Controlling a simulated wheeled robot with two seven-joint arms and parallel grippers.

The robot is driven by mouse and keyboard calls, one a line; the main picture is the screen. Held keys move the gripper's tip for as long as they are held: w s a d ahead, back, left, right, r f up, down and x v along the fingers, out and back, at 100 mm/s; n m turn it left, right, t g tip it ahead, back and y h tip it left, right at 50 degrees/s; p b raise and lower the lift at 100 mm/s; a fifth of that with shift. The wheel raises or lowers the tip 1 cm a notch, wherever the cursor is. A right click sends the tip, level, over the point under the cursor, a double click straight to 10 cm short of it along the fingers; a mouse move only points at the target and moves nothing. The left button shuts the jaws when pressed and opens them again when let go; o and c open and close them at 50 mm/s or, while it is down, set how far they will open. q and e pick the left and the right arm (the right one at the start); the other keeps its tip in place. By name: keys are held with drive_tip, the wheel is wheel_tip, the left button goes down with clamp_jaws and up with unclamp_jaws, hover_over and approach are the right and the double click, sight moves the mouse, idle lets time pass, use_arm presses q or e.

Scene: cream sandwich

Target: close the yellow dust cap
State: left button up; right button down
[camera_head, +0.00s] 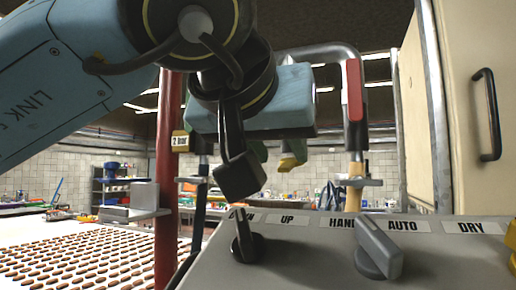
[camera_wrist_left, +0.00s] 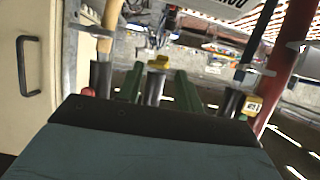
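The yellow dust cap (camera_wrist_left: 158,63) shows in the left wrist view at the end of a dark, stubby fitting (camera_wrist_left: 154,88). In the head view a small yellow piece (camera_head: 290,162), apparently the same cap, shows just below my left gripper (camera_head: 278,152), partly hidden. The green fingers of my left gripper (camera_wrist_left: 160,78) stand apart, one on each side of the fitting in the wrist view. I cannot tell whether they touch it. How far the cap is swung is unclear. My right gripper is not in view.
A red post (camera_head: 167,200) with a yellow "2 bar" tag (camera_head: 180,141) stands left. A red-sleeved handle (camera_head: 354,90) rises at right. A grey control panel (camera_head: 330,255) with two knobs is in front. A cream cabinet (camera_head: 470,100) stands right.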

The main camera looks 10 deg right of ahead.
sight(289, 164)
use_arm(q)
drive_tip(key=shift+w+d+f, duration=0.2)
drive_tip(key=shift+w+d, duration=0.1)
drive_tip(key=shift+w, duration=0.15)
drive_tip(key=shift+w+d+f, duration=0.2)
drive_tip(key=shift+w+d, duration=0.05)
drive_tip(key=shift+w, duration=0.15)
drive_tip(key=c, duration=0.4)
clamp_jaws()
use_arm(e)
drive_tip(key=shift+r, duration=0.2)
